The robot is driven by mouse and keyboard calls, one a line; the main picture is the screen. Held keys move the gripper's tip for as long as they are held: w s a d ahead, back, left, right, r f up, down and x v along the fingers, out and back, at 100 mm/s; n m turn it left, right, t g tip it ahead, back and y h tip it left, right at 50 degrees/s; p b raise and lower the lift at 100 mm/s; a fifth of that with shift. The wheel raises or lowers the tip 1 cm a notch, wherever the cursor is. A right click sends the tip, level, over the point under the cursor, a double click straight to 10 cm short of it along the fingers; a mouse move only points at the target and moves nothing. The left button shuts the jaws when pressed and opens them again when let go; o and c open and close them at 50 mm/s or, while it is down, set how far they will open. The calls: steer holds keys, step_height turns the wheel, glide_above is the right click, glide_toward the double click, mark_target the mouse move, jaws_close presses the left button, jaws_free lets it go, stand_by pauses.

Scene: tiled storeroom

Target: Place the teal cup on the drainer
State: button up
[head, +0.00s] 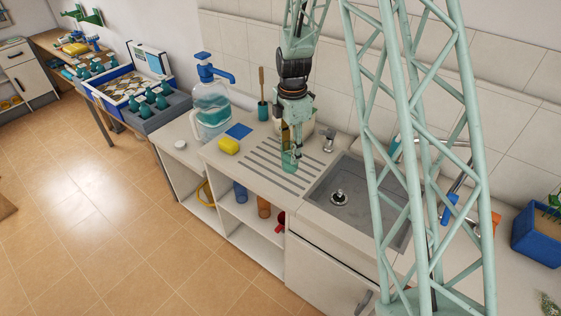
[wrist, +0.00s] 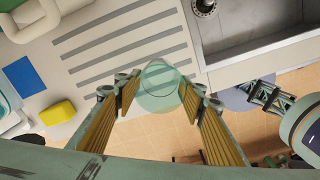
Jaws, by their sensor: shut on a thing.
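The teal cup (head: 289,163) is translucent and hangs at the lower end of my gripper (head: 291,148) in the head view. In the wrist view the cup (wrist: 160,86) sits between the two yellow-padded fingers, and my gripper (wrist: 160,100) is shut on it. The drainer (head: 262,172) is the set of grey grooves in the pale worktop, left of the sink; its stripes also show in the wrist view (wrist: 125,45). The cup is over the right part of the drainer, close to its front edge. I cannot tell whether its base touches the surface.
A yellow sponge (head: 229,146), a blue cloth (head: 239,131), a brush holder (head: 263,110) and a water jug (head: 212,112) stand left and behind. The grooves' left part is clear.

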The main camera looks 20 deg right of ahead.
steer(key=shift+s+d+f+n, duration=0.15)
steer(key=shift+f+n, duration=0.1)
steer(key=shift+n, duration=0.25)
steer(key=w+a+p, duration=0.1)
steer(key=w+a, duration=0.1)
steer(key=w, duration=0.5)
steer(key=w+a+f+p, duration=0.1)
steer(key=w+a, duration=0.2)
steer(key=w, duration=0.5)
steer(key=shift+w+a+f, duration=0.15)
steer(key=shift+a+f, duration=0.05)
steer(key=shift+f, duration=0.05)
steer(key=shift+f, duration=0.1)
steer(key=shift+f+p, duration=0.55)
steer(key=shift+f, duration=1.15)
steer(key=shift+f, duration=0.1)
